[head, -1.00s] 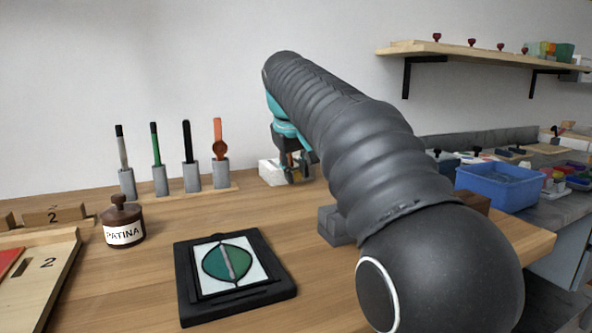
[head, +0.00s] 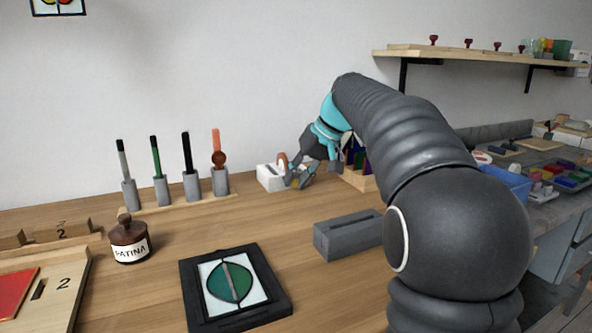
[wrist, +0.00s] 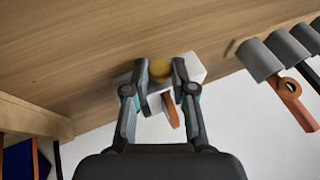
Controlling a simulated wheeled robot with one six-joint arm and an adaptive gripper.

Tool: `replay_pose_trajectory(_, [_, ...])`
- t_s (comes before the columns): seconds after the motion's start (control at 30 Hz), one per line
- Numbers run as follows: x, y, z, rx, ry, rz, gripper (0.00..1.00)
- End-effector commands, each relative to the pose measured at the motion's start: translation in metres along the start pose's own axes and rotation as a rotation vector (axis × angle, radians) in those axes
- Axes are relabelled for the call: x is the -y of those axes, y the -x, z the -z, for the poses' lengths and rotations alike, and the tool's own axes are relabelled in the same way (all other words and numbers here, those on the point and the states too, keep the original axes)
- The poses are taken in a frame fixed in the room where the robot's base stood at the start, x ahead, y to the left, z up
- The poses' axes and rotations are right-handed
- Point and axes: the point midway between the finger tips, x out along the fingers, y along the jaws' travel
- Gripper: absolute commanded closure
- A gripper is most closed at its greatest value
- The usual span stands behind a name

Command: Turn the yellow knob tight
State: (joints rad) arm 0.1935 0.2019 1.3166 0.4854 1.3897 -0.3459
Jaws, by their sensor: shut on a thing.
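The yellow knob (wrist: 159,69) is a round gold piece between my fingertips in the wrist view, beside a white block (wrist: 188,69). The white block also stands at the back of the bench in the head view (head: 268,179). My gripper (wrist: 160,72) is shut on the knob, one finger on each side. In the head view my gripper (head: 298,178) reaches in tilted from the right, and its fingers hide the knob there. An orange-brown piece (wrist: 170,111) shows at the block, between the fingers in the wrist view.
A row of tools in grey holders (head: 191,183) stands left of the block. A wooden rack (head: 362,181) with dark panes stands close on the right. A grey slotted block (head: 345,236), a black frame with a green disc (head: 250,306) and a patina jar (head: 131,249) are nearer.

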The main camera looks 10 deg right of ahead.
Motion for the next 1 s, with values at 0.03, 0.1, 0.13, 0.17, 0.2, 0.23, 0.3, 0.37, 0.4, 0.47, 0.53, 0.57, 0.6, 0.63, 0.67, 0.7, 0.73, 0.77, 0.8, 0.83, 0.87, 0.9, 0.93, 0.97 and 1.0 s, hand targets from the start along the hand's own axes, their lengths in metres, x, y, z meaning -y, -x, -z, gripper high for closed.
replay_pose_trajectory(0.03, [-0.0015,0.0010,0.0005,-0.001,-0.012,0.023,1.00])
replay_pose_trajectory(0.1, [-0.0020,0.0005,0.0006,-0.002,-0.024,0.054,1.00])
replay_pose_trajectory(0.13, [-0.0022,0.0004,0.0007,-0.002,-0.029,0.067,1.00])
replay_pose_trajectory(0.17, [-0.0026,0.0002,0.0006,-0.002,-0.034,0.077,1.00])
replay_pose_trajectory(0.2, [-0.0027,0.0000,0.0005,-0.002,-0.039,0.090,1.00])
replay_pose_trajectory(0.23, [-0.0026,-0.0001,0.0005,-0.001,-0.042,0.099,1.00])
replay_pose_trajectory(0.3, [-0.0027,-0.0003,0.0003,-0.001,-0.048,0.114,1.00])
replay_pose_trajectory(0.37, [-0.0026,-0.0003,0.0004,-0.001,-0.052,0.125,1.00])
replay_pose_trajectory(0.4, [-0.0026,-0.0003,0.0004,-0.001,-0.054,0.129,1.00])
replay_pose_trajectory(0.47, [-0.0028,-0.0003,0.0003,-0.001,-0.055,0.134,1.00])
replay_pose_trajectory(0.53, [-0.0028,-0.0004,0.0003,-0.001,-0.056,0.136,1.00])
replay_pose_trajectory(0.57, [-0.0028,-0.0004,0.0002,-0.001,-0.056,0.137,1.00])
replay_pose_trajectory(0.6, [-0.0028,-0.0004,0.0002,-0.001,-0.057,0.137,1.00])
replay_pose_trajectory(0.63, [-0.0028,-0.0005,0.0002,-0.001,-0.057,0.137,1.00])
replay_pose_trajectory(0.67, [-0.0028,-0.0005,0.0002,-0.001,-0.057,0.137,1.00])
replay_pose_trajectory(0.7, [-0.0028,-0.0005,0.0002,-0.001,-0.056,0.137,1.00])
replay_pose_trajectory(0.73, [-0.0028,-0.0005,0.0002,-0.001,-0.056,0.137,1.00])
replay_pose_trajectory(0.77, [-0.0028,-0.0005,0.0002,-0.001,-0.056,0.137,1.00])
replay_pose_trajectory(0.8, [-0.0028,-0.0006,0.0002,-0.001,-0.056,0.137,1.00])
replay_pose_trajectory(0.83, [-0.0028,-0.0006,0.0002,-0.001,-0.056,0.137,1.00])
replay_pose_trajectory(0.87, [-0.0028,-0.0006,0.0002,-0.001,-0.056,0.137,0.73])
replay_pose_trajectory(0.9, [-0.0028,-0.0006,0.0001,-0.001,-0.056,0.137,0.63])
replay_pose_trajectory(0.93, [-0.0028,-0.0006,0.0001,-0.001,-0.056,0.136,0.55])
replay_pose_trajectory(0.97, [-0.0028,-0.0006,0.0001,0.000,-0.056,0.136,0.50])
replay_pose_trajectory(1.0, [-0.0028,-0.0006,0.0001,0.000,-0.056,0.136,0.50])
